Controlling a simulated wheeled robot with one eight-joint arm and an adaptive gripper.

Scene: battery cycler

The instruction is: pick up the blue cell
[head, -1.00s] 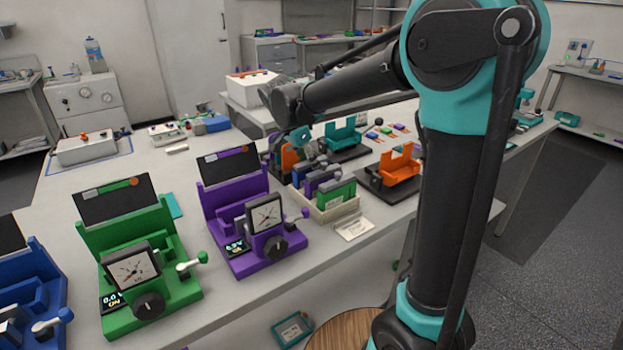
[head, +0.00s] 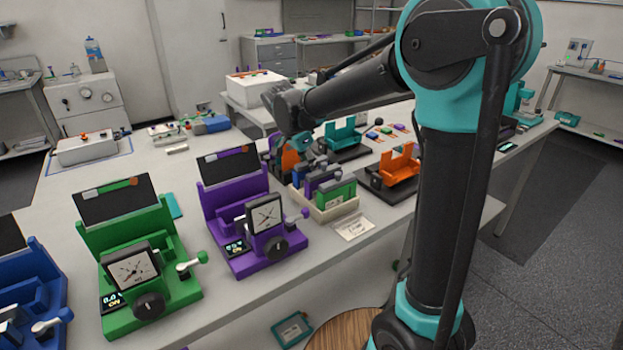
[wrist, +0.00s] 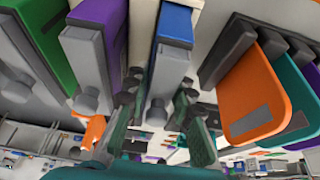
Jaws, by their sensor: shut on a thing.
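The blue cell (wrist: 174,26) shows at top centre in the wrist view, a grey block with a blue face. My gripper (wrist: 158,92) has one finger on each side of its grey lower part and is shut on it. In the head view my gripper (head: 303,146) is over the back of the pale cell tray (head: 324,214).
Orange (wrist: 262,98) and teal pieces lie close right of the gripper in the wrist view. In the head view, a purple cycler (head: 235,205) stands left of the tray and an orange holder (head: 400,168) right. A paper label (head: 354,226) lies in front.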

